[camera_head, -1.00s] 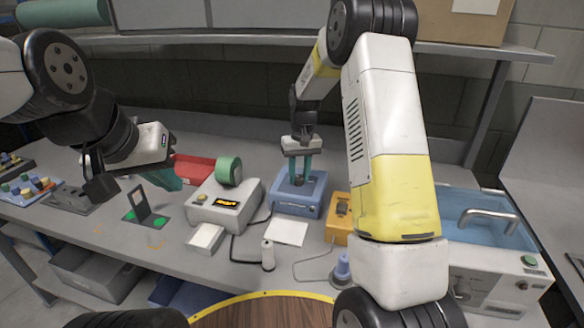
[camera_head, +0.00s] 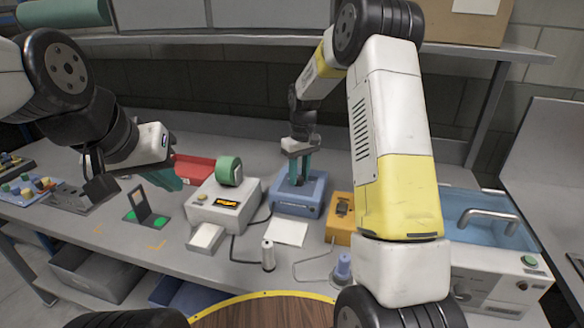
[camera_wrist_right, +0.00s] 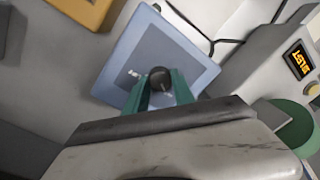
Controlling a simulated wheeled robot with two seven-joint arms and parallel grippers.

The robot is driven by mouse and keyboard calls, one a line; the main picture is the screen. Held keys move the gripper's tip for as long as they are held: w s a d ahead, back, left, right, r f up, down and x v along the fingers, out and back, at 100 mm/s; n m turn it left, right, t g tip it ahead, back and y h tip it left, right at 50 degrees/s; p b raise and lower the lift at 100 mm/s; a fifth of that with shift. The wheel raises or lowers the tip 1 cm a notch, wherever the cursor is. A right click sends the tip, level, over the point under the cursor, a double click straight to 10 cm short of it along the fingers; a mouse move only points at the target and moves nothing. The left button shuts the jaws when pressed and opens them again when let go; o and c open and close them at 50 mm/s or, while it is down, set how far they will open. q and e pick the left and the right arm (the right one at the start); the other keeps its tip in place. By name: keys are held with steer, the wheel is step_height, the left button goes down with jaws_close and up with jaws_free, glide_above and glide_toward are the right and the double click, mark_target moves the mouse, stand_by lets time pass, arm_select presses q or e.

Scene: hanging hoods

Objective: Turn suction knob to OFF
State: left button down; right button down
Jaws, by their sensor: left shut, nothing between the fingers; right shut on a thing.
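The blue box (camera_head: 310,199) stands on the bench; it also shows in the right wrist view (camera_wrist_right: 203,70). Its round black knob (camera_wrist_right: 160,76) sits on the grey top panel. My right gripper (camera_head: 300,180) reaches down onto the box top. In the right wrist view its green fingers (camera_wrist_right: 160,92) are shut on the knob, one on each side. A small light mark on the panel is too blurred to read, so I cannot tell the knob's setting. My left gripper (camera_head: 174,181) is shut and empty, above the bench at the left, away from the blue box.
A beige device (camera_head: 222,207) with a lit display and green tape roll stands left of the box. An orange device (camera_head: 341,219) stands to the right. A white paper (camera_head: 286,233) and spool (camera_head: 268,256) lie in front. A blue sink (camera_head: 470,208) is further right.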

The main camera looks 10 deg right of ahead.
mark_target(300, 177)
steer(key=c, duration=1.1)
jaws_free()
steer(key=shift+o, duration=0.2)
steer(key=shift+w+d+r, duration=0.1)
steer(key=shift+d+r, duration=0.05)
steer(key=shift+r, duration=3.75)
steer(key=shift+r, duration=0.1)
steer(key=s+d+r+m+t, duration=0.1)
steer(key=s+r+m+t, duration=0.15)
steer(key=s+r, duration=1.2)
steer(key=s+f+m+t+y, duration=0.1)
steer(key=s+t, duration=0.3)
steer(key=s, duration=1.1)
steer(key=shift+s+f+m+y, duration=0.15)
steer(key=shift+s+m+y, duration=0.2)
steer(key=shift+m, duration=0.3)
